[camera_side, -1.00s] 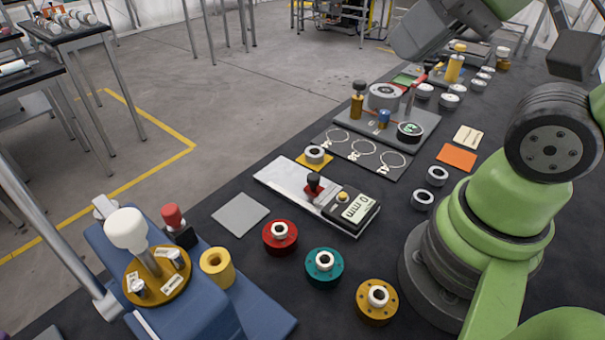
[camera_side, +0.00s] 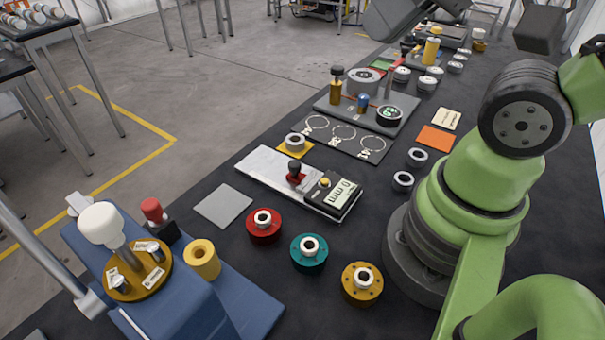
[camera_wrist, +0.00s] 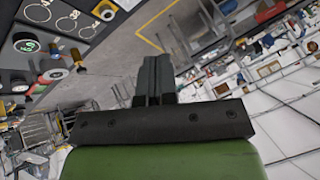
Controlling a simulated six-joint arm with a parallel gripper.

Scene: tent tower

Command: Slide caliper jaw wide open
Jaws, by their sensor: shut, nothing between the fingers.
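The caliper is a long silver plate (camera_side: 262,165) lying on the dark bench in the side view. A red-based slider with a dark knob (camera_side: 295,171) sits on it, right beside the black readout block (camera_side: 335,194). The display (camera_side: 343,191) reads 0 mm. A yellow button (camera_side: 325,182) is on the block. My gripper (camera_wrist: 153,62) is shut and empty in the wrist view, with its two dark fingers together. In the side view it is high at the top, far behind the caliper and apart from it; its fingertips are hard to make out there.
Red (camera_side: 264,225), teal (camera_side: 309,252) and yellow (camera_side: 362,283) ring stands are in front of the caliper. A grey fixture plate (camera_side: 405,106) with posts and a round dial stands behind it, beyond the ring board (camera_side: 318,151). A grey square plate (camera_side: 223,206) lies left.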

